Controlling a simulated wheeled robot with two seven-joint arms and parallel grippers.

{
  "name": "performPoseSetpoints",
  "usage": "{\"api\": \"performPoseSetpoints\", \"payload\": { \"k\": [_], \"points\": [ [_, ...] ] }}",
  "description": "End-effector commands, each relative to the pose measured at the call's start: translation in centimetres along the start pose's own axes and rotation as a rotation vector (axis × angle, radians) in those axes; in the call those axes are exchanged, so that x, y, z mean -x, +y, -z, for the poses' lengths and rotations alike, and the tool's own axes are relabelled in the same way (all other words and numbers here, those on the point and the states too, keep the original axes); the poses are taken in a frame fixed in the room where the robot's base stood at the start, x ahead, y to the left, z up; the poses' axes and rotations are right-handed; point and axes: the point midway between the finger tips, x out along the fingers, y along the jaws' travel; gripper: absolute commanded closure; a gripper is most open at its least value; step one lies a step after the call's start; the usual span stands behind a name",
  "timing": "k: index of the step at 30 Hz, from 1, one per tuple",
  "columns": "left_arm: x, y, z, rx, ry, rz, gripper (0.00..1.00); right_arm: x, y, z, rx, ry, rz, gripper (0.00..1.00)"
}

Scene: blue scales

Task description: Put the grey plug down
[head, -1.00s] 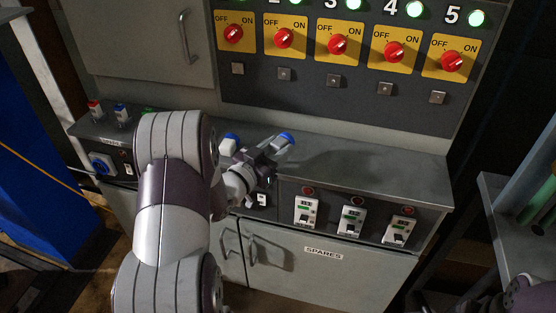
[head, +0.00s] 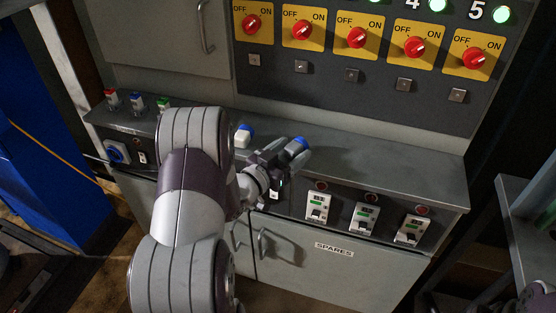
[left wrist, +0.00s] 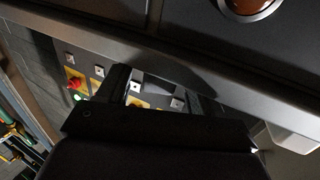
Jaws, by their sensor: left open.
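My left gripper (head: 286,156) is open over the front part of the grey shelf. A grey plug with a blue end (head: 299,146) shows at its fingertips in the head view. I cannot tell whether it touches the fingers or the shelf. In the left wrist view, the dark fingers of my left gripper (left wrist: 160,92) stand apart, with a small grey shape between them that I cannot clearly identify.
A white plug with a blue top (head: 243,138) stands on the shelf (head: 390,168), left of the gripper. Red, blue and green-topped pieces stand at the shelf's far left. Red knobs (head: 357,38) line the panel behind. The shelf's right part is clear.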

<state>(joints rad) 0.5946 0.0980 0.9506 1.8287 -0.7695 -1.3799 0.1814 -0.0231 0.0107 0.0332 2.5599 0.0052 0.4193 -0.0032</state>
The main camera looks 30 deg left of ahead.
Motion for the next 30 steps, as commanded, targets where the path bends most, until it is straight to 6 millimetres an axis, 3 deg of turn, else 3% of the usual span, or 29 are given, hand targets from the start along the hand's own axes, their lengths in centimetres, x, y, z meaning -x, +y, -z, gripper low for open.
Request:
{"api": "performPoseSetpoints", "payload": {
  "k": [15, 20, 30],
  "points": [
    [10.2, -0.1, 0.0, 0.002, -0.003, 0.006, 0.34, 1.1, 0.0, 0.1, 0.000, 0.000, 0.000, 1.00],
    [11.5, 0.0, 0.0, 0.002, -0.001, 0.003, 0.34, 1.1, 0.0, 0.1, 0.000, 0.000, 0.000, 1.00],
    [11.6, 0.0, -0.1, 0.001, -0.001, 0.001, 0.34, 1.1, 0.0, 0.1, 0.000, 0.000, 0.000, 1.00]
  ]
}}
